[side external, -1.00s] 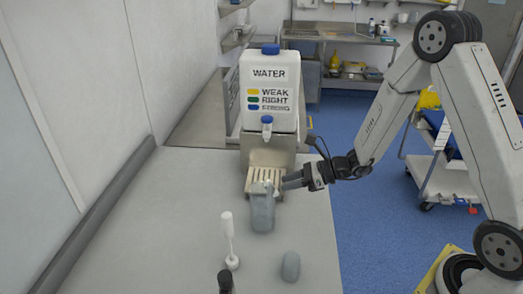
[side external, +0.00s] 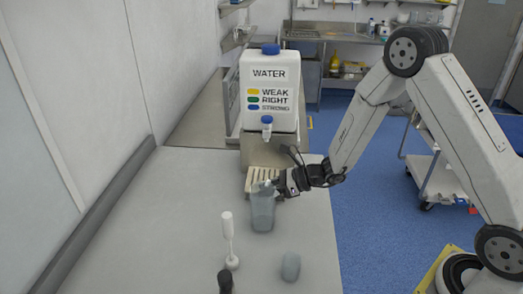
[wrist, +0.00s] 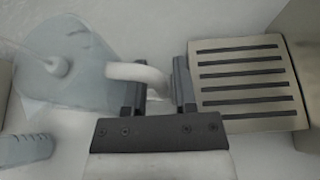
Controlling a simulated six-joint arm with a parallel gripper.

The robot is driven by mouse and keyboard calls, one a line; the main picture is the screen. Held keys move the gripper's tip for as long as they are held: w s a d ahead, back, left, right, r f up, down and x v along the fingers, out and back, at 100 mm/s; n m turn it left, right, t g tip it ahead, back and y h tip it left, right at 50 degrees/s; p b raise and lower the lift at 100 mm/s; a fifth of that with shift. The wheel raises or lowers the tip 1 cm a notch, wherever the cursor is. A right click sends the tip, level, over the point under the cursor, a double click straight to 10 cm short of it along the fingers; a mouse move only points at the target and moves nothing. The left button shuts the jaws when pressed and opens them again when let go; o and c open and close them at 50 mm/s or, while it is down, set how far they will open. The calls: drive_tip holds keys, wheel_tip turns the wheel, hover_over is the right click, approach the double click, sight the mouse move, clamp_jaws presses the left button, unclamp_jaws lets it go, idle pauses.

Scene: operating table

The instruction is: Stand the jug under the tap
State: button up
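The see-through grey-blue jug (side external: 262,212) stands on the table in front of the water container, just short of the slatted drip tray (side external: 250,187). The tap (side external: 267,129), with a blue top, is on the container's front above the tray. My gripper (side external: 277,186) is at the jug's upper right, by its handle. In the wrist view, the jug (wrist: 85,85) lies to the left and its pale handle (wrist: 150,74) reaches between the parted fingers of my gripper (wrist: 159,88). The gap around the handle shows that my gripper is open. The slatted tray (wrist: 250,80) is on the right.
The white water container (side external: 270,95) stands behind the tray. A white rod with a round base (side external: 229,243), a dark object (side external: 225,282) and a small grey rounded object (side external: 290,267) are nearer the front. The left part of the table (side external: 140,230) is clear.

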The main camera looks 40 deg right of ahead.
drive_tip(key=shift+w+a+f, duration=0.25)
drive_tip(key=shift+w+a, duration=0.15)
drive_tip(key=shift+a, duration=0.05)
clamp_jaws()
idle(1.5)
